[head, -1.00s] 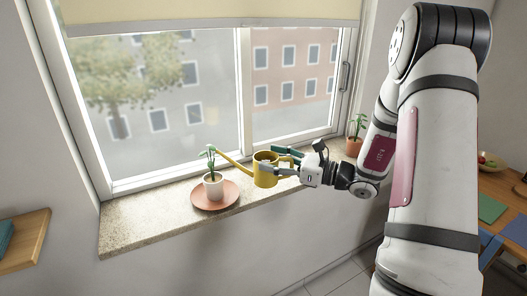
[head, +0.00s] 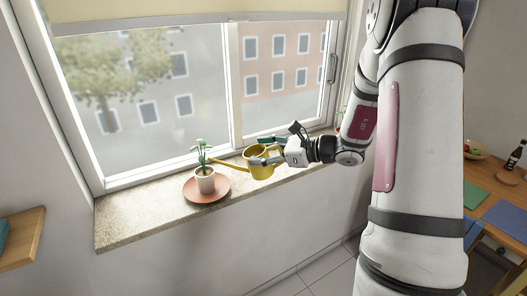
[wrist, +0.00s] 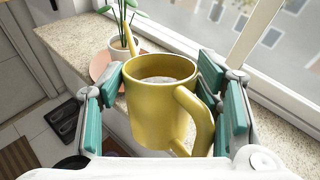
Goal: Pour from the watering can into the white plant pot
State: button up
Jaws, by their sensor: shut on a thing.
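The yellow watering can (head: 260,167) is held between the teal-padded fingers of my gripper (head: 268,151), above the window sill. It is tilted to the left, and its long spout reaches to the plant over the white plant pot (head: 205,184). The pot stands upright on a terracotta saucer (head: 220,193) and holds a green leafy plant (head: 201,155). In the wrist view, the can (wrist: 158,108) sits between both finger pads and shows liquid inside. The white pot (wrist: 120,50) is beyond it, partly hidden by the can. I cannot make out any stream from the spout.
The stone sill (head: 130,217) is clear left of the saucer. The window (head: 150,90) stands close behind the can. A wooden shelf (head: 22,240) is at the far left, and a wooden table (head: 500,215) is at the right.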

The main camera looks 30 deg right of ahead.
jog(key=shift+w+a+r+n+g+h+p, duration=0.1)
jog(key=shift+a+r+n+g+h+p, duration=0.1)
jog(key=shift+r+g+h+p, duration=0.45)
jog(key=shift+w+a+r+n+g+h+p, duration=0.2)
jog(key=shift+r+p, duration=0.45)
jog(key=shift+r, duration=0.45)
dwell(4.7)
jog(key=shift+f, duration=0.1)
dwell(0.9)
jog(key=shift+s+d+f+m+t+y+b, duration=0.15)
jog(key=shift+f+t+y+b, duration=0.15)
jog(key=shift+f+b, duration=0.3)
jog(key=shift+s+d+f+m+t+y+b, duration=0.15)
jog(key=shift+f+t+y+b, duration=0.1)
jog(key=shift+f+b, duration=0.3)
